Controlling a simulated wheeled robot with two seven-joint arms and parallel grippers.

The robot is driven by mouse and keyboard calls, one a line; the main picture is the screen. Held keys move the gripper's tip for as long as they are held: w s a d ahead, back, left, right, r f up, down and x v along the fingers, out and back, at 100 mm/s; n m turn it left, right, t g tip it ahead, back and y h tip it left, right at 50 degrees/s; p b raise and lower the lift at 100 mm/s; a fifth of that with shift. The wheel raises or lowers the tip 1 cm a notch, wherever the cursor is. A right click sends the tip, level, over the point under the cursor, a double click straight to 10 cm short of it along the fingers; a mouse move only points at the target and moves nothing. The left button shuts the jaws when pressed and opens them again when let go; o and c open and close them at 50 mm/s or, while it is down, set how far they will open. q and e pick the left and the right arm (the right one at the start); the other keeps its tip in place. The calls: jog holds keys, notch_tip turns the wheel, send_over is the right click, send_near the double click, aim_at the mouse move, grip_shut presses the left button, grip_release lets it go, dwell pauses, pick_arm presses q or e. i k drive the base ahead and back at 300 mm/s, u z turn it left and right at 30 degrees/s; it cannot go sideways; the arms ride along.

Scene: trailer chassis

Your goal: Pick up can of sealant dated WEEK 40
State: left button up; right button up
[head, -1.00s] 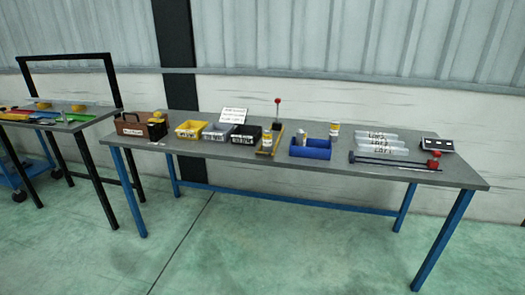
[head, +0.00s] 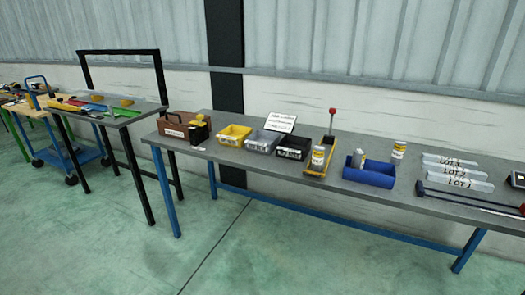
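Three white cans with yellow bands stand on the long grey table in the head view. One can (head: 318,157) is at the yellow-based stand with the red-knobbed lever. A second can (head: 358,158) is in or just behind the blue bin (head: 370,175); I cannot tell which. A third can (head: 398,151) stands upright behind the bin, to its right. The date labels are too small to read, so I cannot tell which can says WEEK 40. Neither of my grippers is in view.
Yellow (head: 234,135), grey (head: 262,141) and black (head: 294,147) bins stand left of the cans, with a sign (head: 280,122) behind. Clear LOT trays (head: 455,171) and a dark rod lie right. The floor (head: 270,250) before the table is free.

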aim_at(318, 153)
jog(key=u, duration=0.4)
jog(key=i, duration=1.1)
jog(key=z, duration=0.05)
